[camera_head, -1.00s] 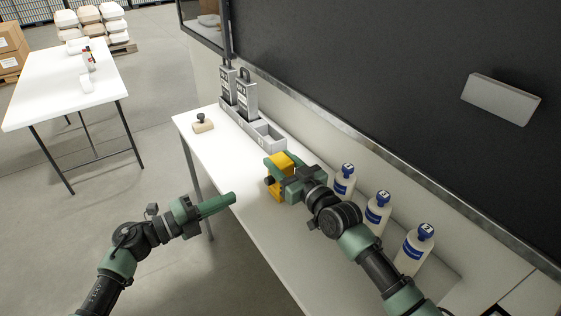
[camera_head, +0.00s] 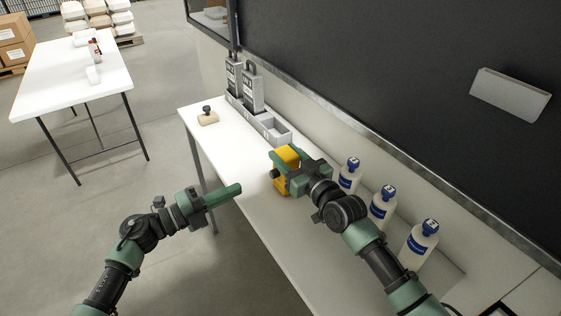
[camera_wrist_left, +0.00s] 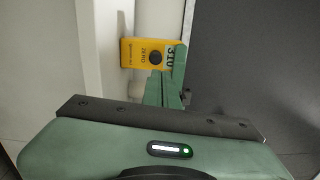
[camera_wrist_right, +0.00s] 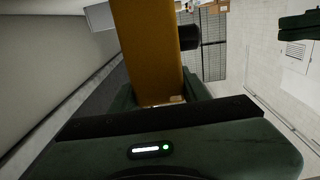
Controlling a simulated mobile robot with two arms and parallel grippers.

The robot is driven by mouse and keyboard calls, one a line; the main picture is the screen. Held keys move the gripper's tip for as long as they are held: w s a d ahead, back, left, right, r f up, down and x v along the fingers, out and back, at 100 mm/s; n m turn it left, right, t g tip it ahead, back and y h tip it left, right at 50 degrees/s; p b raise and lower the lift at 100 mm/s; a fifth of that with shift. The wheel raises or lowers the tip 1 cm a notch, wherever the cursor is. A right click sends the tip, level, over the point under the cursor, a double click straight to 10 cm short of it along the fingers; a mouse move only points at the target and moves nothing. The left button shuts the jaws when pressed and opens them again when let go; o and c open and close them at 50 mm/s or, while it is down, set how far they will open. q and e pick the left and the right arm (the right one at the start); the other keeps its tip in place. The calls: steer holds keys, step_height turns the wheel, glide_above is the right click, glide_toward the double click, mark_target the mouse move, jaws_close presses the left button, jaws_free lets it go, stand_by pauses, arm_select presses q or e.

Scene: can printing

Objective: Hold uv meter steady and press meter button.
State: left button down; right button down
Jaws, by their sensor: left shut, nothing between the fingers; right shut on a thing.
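The yellow UV meter (camera_head: 287,157) is held by my right gripper (camera_head: 288,170) over the white table. In the left wrist view the meter (camera_wrist_left: 133,53) shows its face, with a dark round button (camera_wrist_left: 156,57) and the printed marks "ZERO" and "310". In the right wrist view the meter (camera_wrist_right: 145,45) stands between the fingers, and the dark button (camera_wrist_right: 189,37) sticks out from its side. My left gripper (camera_head: 238,189) is shut and empty, apart from the meter and to its left in the head view. Its fingertips (camera_wrist_left: 178,55) overlap the meter's edge in the left wrist view.
Three white bottles with blue caps (camera_head: 383,205) stand along the wall side of the table. A grey holder (camera_head: 270,127) with upright grey devices (camera_head: 252,92) and a stamp-like object (camera_head: 207,116) are at its far end. Bare tabletop (camera_head: 285,240) lies in front.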

mark_target(274, 173)
arm_select(q)
steer(key=shift+s+a+f+n+t+y, duration=0.2)
steer(key=shift+n+t+y, duration=1.55)
steer(key=shift+n, duration=3.75)
steer(key=shift+s+a+f+n+t+y, duration=0.2)
steer(key=shift+n+t+y, duration=1.55)
steer(key=shift+n, duration=3.75)
steer(key=shift+s+d+f+n+t+y, duration=0.2)
steer(key=shift+n+t+y, duration=1.55)
steer(key=shift+n, duration=3.75)
steer(key=shift+a+r, duration=0.1)
steer(key=shift+r, duration=0.05)
steer(key=shift+w+d, duration=0.8)
steer(key=shift+d, duration=0.4)
steer(key=shift+w+d, duration=0.8)
steer(key=shift+d, duration=0.4)
steer(key=shift+w+d, duration=0.8)
steer(key=shift+d, duration=0.4)
steer(key=shift+w+d, duration=0.2)
steer(key=shift+d, duration=0.2)
steer(key=shift+w+d+r, duration=0.1)
steer(key=shift+w+d, duration=0.05)
